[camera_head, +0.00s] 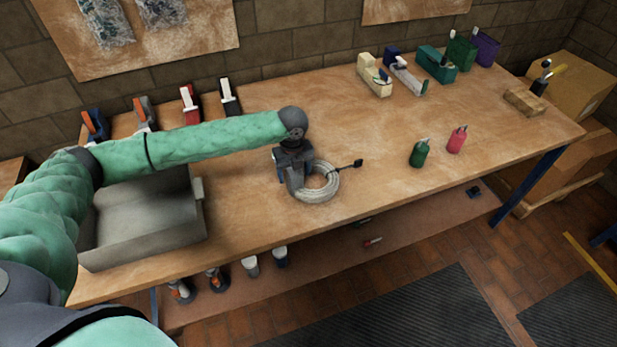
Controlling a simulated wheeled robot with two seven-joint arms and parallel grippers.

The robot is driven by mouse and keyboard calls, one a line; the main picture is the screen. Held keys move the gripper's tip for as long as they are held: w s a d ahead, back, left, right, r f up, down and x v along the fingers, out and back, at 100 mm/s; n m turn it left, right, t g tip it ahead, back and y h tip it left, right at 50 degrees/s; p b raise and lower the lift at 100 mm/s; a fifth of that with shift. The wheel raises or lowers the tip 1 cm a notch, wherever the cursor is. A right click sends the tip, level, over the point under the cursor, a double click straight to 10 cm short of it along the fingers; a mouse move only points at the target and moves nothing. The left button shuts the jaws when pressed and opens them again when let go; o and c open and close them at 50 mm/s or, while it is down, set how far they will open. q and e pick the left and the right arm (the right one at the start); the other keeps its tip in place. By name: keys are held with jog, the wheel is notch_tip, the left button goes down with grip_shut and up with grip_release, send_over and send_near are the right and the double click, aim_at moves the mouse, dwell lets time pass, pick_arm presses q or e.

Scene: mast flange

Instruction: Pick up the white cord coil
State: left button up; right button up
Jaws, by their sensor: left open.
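The white cord coil (323,191) lies on the wooden workbench (247,222), left of the bench's middle and near its front edge. It is a round bundle with an open centre and a short dark plug end sticking out to the right. My left gripper (297,188) is at the coil's left side, pointing down. It is open, and its dark fingers overlap the coil's left part in this view. I cannot tell whether they touch the coil. My right gripper is not in view.
A grey tray (150,240) stands at the bench's left. Clamps (190,104) line the back left. Green (419,153) and red (457,139) bottles stand to the right of the coil. Several coloured holders (436,64) stand along the back right. The bench between is clear.

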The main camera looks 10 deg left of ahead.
pick_arm(q)
jog(key=shift+f, duration=0.85)
jog(key=c, duration=1.2)
jog(key=shift+r, duration=0.2)
